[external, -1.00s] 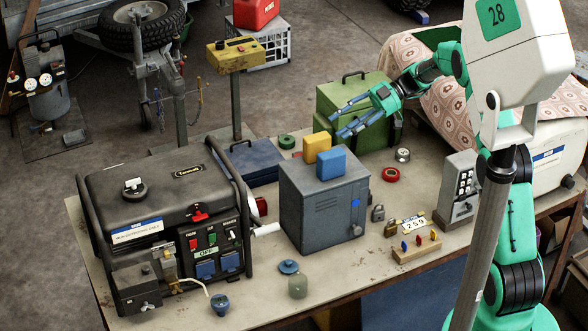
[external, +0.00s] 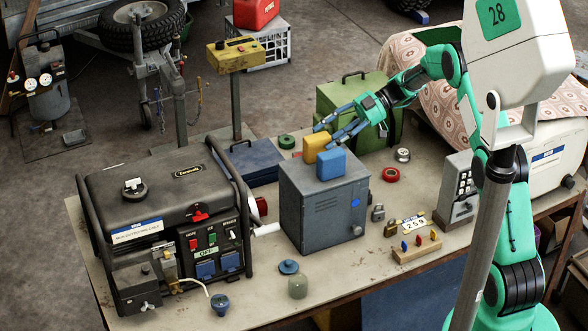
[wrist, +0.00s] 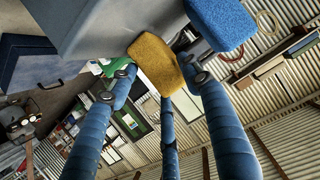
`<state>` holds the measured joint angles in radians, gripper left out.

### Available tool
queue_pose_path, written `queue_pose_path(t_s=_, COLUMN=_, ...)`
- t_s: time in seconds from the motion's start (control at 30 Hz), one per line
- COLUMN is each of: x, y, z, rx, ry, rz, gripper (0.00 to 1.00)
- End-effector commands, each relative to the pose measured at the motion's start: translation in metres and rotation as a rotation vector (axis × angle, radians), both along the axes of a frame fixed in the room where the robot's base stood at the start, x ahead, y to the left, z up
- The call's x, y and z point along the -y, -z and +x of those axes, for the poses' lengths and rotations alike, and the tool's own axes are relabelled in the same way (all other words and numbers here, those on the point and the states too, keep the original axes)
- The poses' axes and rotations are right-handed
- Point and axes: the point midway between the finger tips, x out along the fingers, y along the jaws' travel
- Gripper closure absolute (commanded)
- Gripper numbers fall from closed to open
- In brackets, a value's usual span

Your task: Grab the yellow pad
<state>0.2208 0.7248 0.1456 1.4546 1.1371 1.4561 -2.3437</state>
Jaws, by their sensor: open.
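The yellow pad (external: 316,146) stands on top of the grey metal cabinet (external: 318,205). A blue pad (external: 331,164) stands in front of it on the same cabinet. My gripper (external: 326,133) is open, its blue fingers spread at the right and upper side of the yellow pad. In the wrist view the yellow pad (wrist: 156,64) shows between my fingers (wrist: 160,95), with the blue pad (wrist: 222,22) close to the right finger. I cannot tell whether any finger touches a pad.
A green metal box (external: 356,105) stands behind the cabinet, under my forearm. A black generator (external: 165,215) is to the left.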

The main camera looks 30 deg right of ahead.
Motion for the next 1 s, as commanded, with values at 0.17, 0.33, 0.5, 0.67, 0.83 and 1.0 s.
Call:
queue_pose_path(t_s=0.17, x=-0.021, y=0.008, z=0.000, rx=0.000, ry=-0.001, rz=0.000, gripper=0.52)
queue_pose_path(t_s=0.33, x=-0.029, y=0.012, z=0.000, rx=0.001, ry=0.000, rz=0.000, gripper=0.52)
queue_pose_path(t_s=0.5, x=-0.030, y=0.012, z=0.000, rx=0.001, ry=0.000, rz=0.000, gripper=0.52)
queue_pose_path(t_s=0.67, x=-0.030, y=0.012, z=0.000, rx=0.000, ry=0.000, rz=0.000, gripper=0.52)
queue_pose_path(t_s=0.83, x=-0.030, y=0.012, z=0.000, rx=0.000, ry=0.000, rz=0.000, gripper=0.52)
queue_pose_path(t_s=1.0, x=-0.030, y=0.012, z=0.000, rx=0.000, ry=0.000, rz=0.000, gripper=0.69)
